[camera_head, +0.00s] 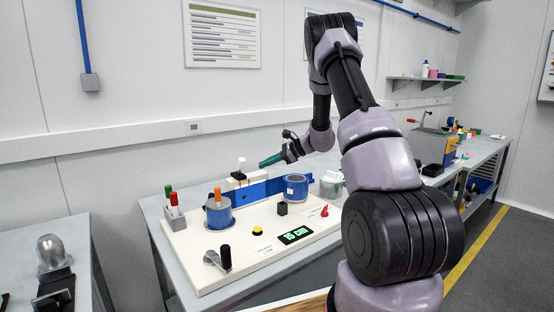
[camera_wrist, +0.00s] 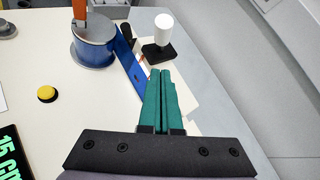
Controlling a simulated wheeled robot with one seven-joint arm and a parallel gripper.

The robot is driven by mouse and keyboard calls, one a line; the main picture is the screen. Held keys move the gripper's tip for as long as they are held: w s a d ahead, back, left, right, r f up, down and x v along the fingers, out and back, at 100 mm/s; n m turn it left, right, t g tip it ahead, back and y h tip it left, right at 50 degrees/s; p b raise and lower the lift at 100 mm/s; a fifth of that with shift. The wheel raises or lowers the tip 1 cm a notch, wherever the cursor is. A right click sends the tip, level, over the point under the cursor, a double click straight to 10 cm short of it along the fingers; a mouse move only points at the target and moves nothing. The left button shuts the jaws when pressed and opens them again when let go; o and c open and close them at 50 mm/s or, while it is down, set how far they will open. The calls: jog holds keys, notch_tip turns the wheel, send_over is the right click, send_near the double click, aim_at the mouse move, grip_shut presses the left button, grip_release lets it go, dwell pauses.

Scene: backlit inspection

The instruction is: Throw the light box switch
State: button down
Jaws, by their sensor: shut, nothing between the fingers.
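My gripper (camera_head: 262,164) has two green fingers pressed together, with nothing between them. It is over the back of the white board (camera_head: 200,262), pointing left; its tips (camera_wrist: 162,72) also show in the wrist view. Just beyond the tips stands a white cylinder on a black base (camera_wrist: 158,52), and there is a visible gap. The cylinder (camera_head: 241,164) also shows in the head view, left of the fingertips. A small red lever (camera_head: 324,211) lies at the board's right. No part is clearly labelled as the light box switch, so I cannot tell which it is.
A blue cylinder (camera_head: 219,214) with an orange handle, a yellow button (camera_head: 257,230), a black-handled crank (camera_head: 224,257) and a green-lit display (camera_head: 295,235) occupy the board. A blue upright panel (camera_wrist: 126,60) stands left of the fingers. Another blue cylinder (camera_head: 296,188) stands at the back.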

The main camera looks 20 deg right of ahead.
aim_at(240, 166)
jog(key=shift+w+a+r, duration=0.1)
jog(key=shift+w+a, duration=0.1)
jog(key=shift+a, duration=0.55)
jog(key=shift+w+a+r, duration=0.1)
jog(key=shift+w+a, duration=0.15)
jog(key=shift+a, duration=0.55)
jog(key=shift+w+a+r, duration=0.1)
jog(key=shift+w+a, duration=0.1)
jog(key=shift+a, duration=0.55)
jog(key=shift+w, duration=0.1)
jog(key=shift+w+a+r, duration=0.1)
jog(key=shift+w+r+g+h, duration=0.2)
jog(key=shift+w+g+h, duration=0.15)
jog(key=shift+g, duration=0.25)
jog(key=w+m+g, duration=0.1)
jog(key=w+a+r+g+h, duration=0.1)
jog(key=g, duration=0.1)
jog(key=w+m+g+h, duration=0.1)
jog(key=w, duration=0.1)
jog(key=shift+a+r+m, duration=0.2)
jog(key=shift+a+m, duration=0.05)
jog(key=shift+m, duration=0.05)
jog(key=shift+w+a, duration=0.35)
jog(key=shift+w, duration=0.55)
jog(key=shift+a, duration=0.1)
